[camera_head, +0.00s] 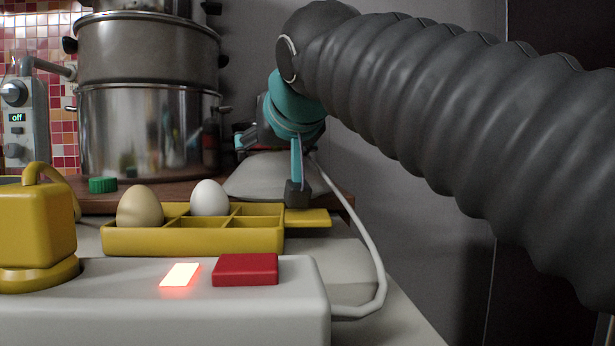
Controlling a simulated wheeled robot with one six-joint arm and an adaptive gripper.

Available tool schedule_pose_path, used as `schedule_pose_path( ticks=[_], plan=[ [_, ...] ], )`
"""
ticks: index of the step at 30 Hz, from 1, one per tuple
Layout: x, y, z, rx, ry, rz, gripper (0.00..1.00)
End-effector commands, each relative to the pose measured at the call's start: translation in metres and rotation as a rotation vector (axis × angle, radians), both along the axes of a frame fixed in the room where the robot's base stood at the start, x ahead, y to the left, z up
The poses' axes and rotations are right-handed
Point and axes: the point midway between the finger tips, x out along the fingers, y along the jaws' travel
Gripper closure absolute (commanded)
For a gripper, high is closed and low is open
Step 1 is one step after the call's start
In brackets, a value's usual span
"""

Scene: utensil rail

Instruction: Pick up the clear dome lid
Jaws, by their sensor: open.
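What looks like the clear dome lid (252,178) is a low, grey, see-through shape lying behind the yellow egg tray, on or over the brown board. Its right part is partly hidden by my gripper. My gripper (270,167) reaches down over it from the upper right. Its near finger, teal with a dark pad, hangs in front of the lid's right part; the other finger shows only partly, farther back on the left. The jaws are apart with nothing held. I cannot tell whether a finger touches the lid.
The yellow egg tray (194,240) holds a brown egg (140,207) and a white egg (209,198). In front is a white appliance (120,310) with a red button (245,270). A white cable (372,255) loops at right. Steel pots (148,130) stand behind, left.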

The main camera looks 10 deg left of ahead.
Motion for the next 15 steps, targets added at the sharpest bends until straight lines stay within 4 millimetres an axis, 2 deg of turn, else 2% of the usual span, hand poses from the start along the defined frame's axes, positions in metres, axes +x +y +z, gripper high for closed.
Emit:
schedule_pose_path(
  ticks=[1,10,15],
  plan=[
    [-0.0002,-0.0001,0.0001,0.000,0.000,0.000,0.25],
    [-0.0001,0.0000,-0.0007,-0.001,0.002,0.000,1.00],
    [0.0005,0.0004,-0.0035,-0.005,0.007,-0.001,1.00]
  ],
)
